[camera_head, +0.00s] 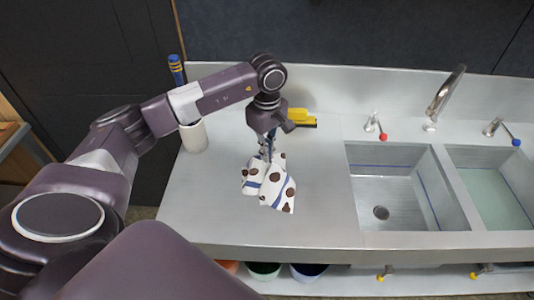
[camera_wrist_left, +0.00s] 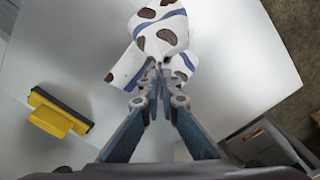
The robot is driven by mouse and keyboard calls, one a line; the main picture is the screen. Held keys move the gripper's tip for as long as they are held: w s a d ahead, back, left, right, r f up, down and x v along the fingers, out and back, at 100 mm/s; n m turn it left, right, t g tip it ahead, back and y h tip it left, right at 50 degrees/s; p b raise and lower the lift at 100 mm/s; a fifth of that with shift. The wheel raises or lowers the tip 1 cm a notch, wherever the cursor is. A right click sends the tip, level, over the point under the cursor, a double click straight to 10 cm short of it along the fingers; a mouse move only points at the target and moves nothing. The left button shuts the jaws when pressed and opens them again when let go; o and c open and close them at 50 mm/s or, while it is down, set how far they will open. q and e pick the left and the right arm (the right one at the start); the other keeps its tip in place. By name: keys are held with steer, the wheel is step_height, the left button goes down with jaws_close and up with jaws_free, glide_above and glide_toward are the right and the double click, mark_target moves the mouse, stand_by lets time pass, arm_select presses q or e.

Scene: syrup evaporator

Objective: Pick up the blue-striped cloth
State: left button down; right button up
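The blue-striped cloth (camera_head: 272,187) is white with dark brown spots and blue stripes. It is bunched up on the left part of the steel counter, and also shows at the top of the left wrist view (camera_wrist_left: 164,37). My left gripper (camera_head: 267,156) points down into the cloth from above. In the left wrist view its fingertips (camera_wrist_left: 161,75) are close together, with cloth gathered at and between them. Folds hide part of the pinch. My right gripper is in neither view.
A yellow and black brush-like item (camera_head: 300,118) lies behind the cloth, near the back wall. A white cylindrical container (camera_head: 194,136) stands at the counter's left. Two sink basins (camera_head: 400,190) with taps are at the right. Bare counter (camera_head: 322,200) lies between cloth and sinks.

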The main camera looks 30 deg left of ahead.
arm_select(q)
step_height(320, 180, up, 45)
steer(key=p, duration=0.7)
stand_by(0.6)
steer(key=c, duration=2.3)
jaws_free()
steer(key=shift+c, duration=0.2)
steer(key=o, duration=0.8)
steer(key=shift+c, duration=0.2)
steer(key=shift+o, duration=0.7)
